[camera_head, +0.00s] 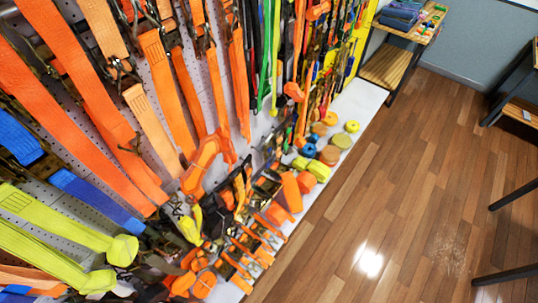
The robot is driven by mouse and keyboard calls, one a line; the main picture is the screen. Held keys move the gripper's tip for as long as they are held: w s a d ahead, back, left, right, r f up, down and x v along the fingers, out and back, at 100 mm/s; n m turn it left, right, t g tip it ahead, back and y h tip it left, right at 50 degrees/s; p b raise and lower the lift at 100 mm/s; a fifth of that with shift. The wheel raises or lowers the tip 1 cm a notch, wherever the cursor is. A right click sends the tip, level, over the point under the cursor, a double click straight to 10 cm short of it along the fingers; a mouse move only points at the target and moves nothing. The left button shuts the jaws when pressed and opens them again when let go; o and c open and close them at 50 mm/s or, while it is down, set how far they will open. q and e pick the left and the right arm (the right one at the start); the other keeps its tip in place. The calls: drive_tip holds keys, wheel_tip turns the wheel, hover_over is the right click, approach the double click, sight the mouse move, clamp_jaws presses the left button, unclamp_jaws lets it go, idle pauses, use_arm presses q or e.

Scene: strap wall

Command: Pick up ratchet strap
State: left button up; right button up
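Many ratchet straps hang on the pegboard wall on the left; I cannot tell which one the task means. Long orange straps (85,80) hang at the upper left, some with dark metal ratchets. A blue strap (95,198) and yellow-green straps (62,222) hang at the lower left. Several orange straps with ratchets (245,245) lie in a row on the white ledge below the wall. Rolled straps in orange, blue and yellow (330,155) sit further along the ledge. Neither of my grippers shows in the view.
The white ledge (357,108) runs along the foot of the wall. A wooden shelf table (385,68) with folded blue cloth (400,15) stands at the back. Dark-legged furniture (515,85) is at the right edge. The wooden floor (400,200) between is clear.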

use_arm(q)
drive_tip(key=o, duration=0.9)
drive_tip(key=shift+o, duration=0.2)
